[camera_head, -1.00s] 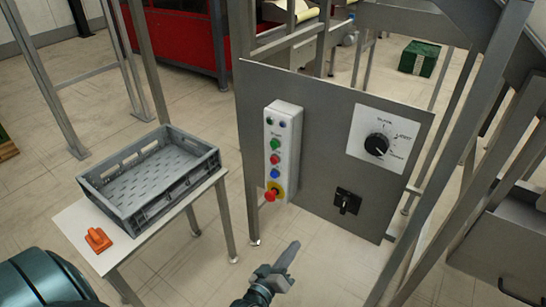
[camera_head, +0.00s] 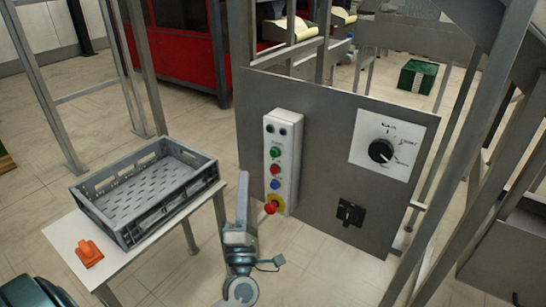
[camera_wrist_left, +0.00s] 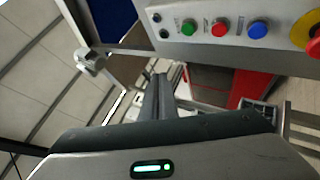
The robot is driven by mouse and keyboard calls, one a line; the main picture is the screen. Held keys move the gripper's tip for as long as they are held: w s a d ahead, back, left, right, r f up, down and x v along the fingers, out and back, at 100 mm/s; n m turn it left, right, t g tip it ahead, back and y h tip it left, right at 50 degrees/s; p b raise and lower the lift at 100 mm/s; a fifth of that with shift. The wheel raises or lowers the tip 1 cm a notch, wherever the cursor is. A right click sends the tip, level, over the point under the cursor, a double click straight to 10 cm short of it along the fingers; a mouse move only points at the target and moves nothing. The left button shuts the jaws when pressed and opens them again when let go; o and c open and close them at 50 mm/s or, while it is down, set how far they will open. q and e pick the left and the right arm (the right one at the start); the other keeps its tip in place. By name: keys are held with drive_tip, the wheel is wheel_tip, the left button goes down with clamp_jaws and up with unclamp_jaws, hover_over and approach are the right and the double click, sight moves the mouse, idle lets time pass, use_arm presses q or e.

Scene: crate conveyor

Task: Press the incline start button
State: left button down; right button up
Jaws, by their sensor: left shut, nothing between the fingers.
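A pale control box (camera_head: 283,160) is fixed to the left part of a grey panel. It carries a green button (camera_head: 275,152), a red button (camera_head: 275,168), a blue button (camera_head: 275,184) and a red mushroom knob (camera_head: 270,207) on yellow. The button labels are too small to read. My left gripper (camera_head: 243,177) is shut and empty, left of the box at about the height of the blue button, apart from it. In the left wrist view its fingers (camera_wrist_left: 158,84) point toward the box, with the green button (camera_wrist_left: 188,27) ahead. My right gripper is not in view.
The grey panel (camera_head: 320,150) also bears a rotary dial (camera_head: 381,151) and a black switch (camera_head: 350,213). A grey crate (camera_head: 205,179) and an orange object (camera_head: 88,254) sit on a white table at left. Metal posts stand at right.

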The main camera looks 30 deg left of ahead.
sight(274, 154)
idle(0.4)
